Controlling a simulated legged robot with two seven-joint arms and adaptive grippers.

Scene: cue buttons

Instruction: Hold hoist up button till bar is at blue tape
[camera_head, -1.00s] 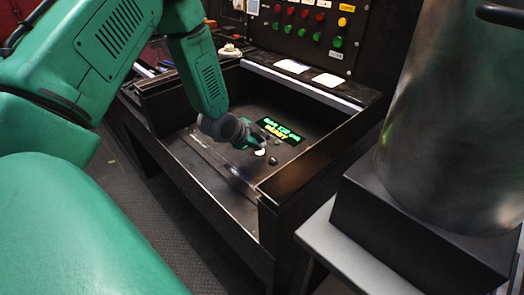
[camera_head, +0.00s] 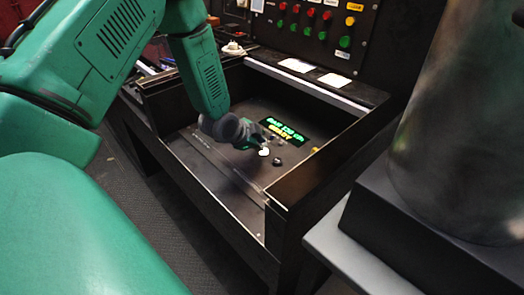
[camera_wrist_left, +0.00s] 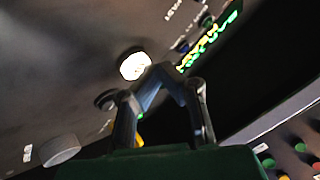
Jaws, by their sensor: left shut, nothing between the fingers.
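My left gripper (camera_head: 257,148) reaches down into the black console tray, its fingers shut and empty. Its fingertips are close to a lit white round button (camera_head: 264,152). In the left wrist view, the closed fingertips (camera_wrist_left: 160,72) appear at the right edge of that white button (camera_wrist_left: 134,66); I cannot tell whether they touch. A display (camera_head: 282,130) beyond it shows a green line over a yellow line; the green one seems to begin with "BAR", but is blurred. No legible label shows which button is hoist up. Neither the bar nor blue tape is in view. My right gripper is not in view.
A dark round button (camera_head: 278,161) sits right of the white one. The tray's raised front-right wall (camera_head: 310,187) is close by. Behind stands a panel (camera_head: 320,28) with red, green and yellow buttons. A large grey cylinder (camera_head: 465,130) stands at the right.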

